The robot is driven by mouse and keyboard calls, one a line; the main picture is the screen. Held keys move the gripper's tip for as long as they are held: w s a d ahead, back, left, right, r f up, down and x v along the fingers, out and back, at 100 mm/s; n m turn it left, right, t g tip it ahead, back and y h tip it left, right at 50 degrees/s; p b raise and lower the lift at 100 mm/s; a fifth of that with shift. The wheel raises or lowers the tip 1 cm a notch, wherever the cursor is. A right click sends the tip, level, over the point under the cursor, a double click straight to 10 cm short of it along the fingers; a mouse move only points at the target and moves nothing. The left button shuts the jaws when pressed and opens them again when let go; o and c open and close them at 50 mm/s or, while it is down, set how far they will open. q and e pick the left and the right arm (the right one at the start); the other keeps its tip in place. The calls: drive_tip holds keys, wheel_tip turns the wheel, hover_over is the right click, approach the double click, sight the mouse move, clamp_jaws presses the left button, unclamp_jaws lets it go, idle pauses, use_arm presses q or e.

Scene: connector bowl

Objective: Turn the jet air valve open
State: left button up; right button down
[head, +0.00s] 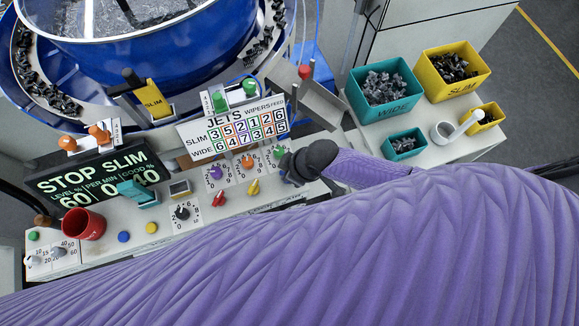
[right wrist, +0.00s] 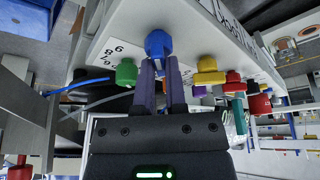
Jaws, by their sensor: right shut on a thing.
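My right gripper (head: 290,166) is at the right end of the control panel, by the row of jet dials. In the right wrist view its fingers (right wrist: 161,72) are shut on a blue knob (right wrist: 158,43) on the panel. In the head view my gripper mostly hides this knob. I cannot read a label that marks it as the jet air valve. A green knob (right wrist: 125,72) is beside it, also on a dial (head: 279,153) in the head view. My left gripper is out of view.
A yellow knob (head: 253,187) and a red knob (head: 219,198) are left of my gripper. The JETS display (head: 235,130) stands behind the dials. A red cup (head: 84,224) is at far left. Teal (head: 365,110) and yellow (head: 436,75) bins are at the right.

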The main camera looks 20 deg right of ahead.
idle(0.5)
drive_tip(key=c, duration=0.7)
unclamp_jaws()
drive_tip(key=shift+r, duration=0.1)
drive_tip(key=p+v, duration=0.4)
drive_tip(key=v, duration=0.5)
drive_tip(key=shift+s+r, duration=0.3)
drive_tip(key=shift+r, duration=0.05)
